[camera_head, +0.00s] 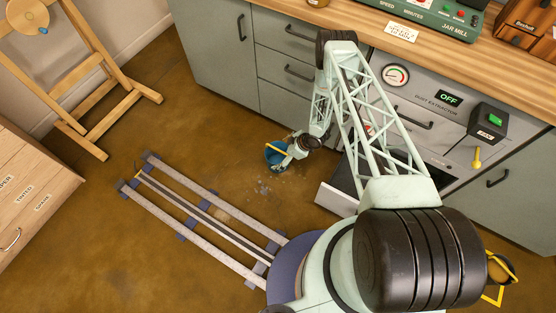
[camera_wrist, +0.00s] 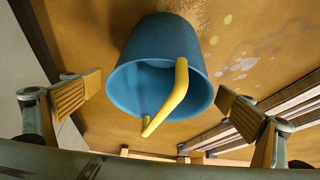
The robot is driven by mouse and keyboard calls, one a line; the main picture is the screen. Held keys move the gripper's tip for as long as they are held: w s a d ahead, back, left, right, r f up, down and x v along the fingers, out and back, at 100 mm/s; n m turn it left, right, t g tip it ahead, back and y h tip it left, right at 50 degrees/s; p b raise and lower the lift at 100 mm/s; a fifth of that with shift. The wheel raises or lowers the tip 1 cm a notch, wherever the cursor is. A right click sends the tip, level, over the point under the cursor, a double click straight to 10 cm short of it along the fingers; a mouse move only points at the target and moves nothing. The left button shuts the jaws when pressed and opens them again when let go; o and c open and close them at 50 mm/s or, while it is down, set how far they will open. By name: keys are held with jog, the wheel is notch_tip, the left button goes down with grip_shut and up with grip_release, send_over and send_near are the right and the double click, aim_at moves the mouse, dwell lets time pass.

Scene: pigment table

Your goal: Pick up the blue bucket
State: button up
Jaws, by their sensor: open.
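The blue bucket (camera_head: 272,158) is low by the floor in front of the grey cabinets, partly hidden by my gripper (camera_head: 289,152) in the head view. In the wrist view the blue bucket (camera_wrist: 160,90) is large, its open mouth facing the camera. Its yellow handle (camera_wrist: 174,103) lies across the mouth. My gripper (camera_wrist: 160,92) is open, with one padded finger to the left of the bucket and one to the right. A gap shows between each finger and the bucket wall. Nothing is held.
Grey cabinets (camera_head: 222,55) stand behind the bucket under a wooden worktop (camera_head: 350,30). An open drawer or flap (camera_head: 336,199) juts out right of the gripper. A wooden easel (camera_head: 90,90) stands at left. Rails (camera_head: 200,210) lie on the floor. Brown floor left of the bucket is clear.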

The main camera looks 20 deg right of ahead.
jog(key=shift+x, duration=1)
jog(key=shift+c, duration=0.2)
jog(key=c, duration=1.1)
